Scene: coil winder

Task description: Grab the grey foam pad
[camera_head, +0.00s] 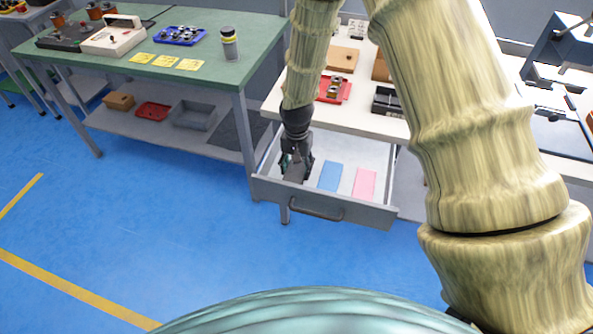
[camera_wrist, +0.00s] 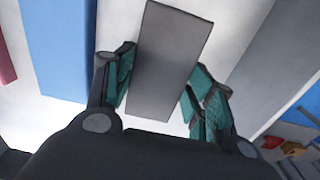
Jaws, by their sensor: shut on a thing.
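The grey foam pad (camera_wrist: 172,55) is a flat grey rectangle between the two teal-lined fingers of my gripper (camera_wrist: 160,88) in the wrist view. My gripper is shut on it, one finger along each long side. In the head view my gripper (camera_head: 296,163) reaches down into the left part of the open drawer (camera_head: 325,207), and the pad is mostly hidden by the fingers. I cannot tell whether the pad still touches the drawer floor.
A blue pad (camera_head: 329,176) and a pink pad (camera_head: 364,184) lie to the right in the drawer. The drawer walls surround my gripper closely on the left. A white worktop (camera_head: 368,122) stands above and behind, and a green bench (camera_head: 200,75) stands to the left.

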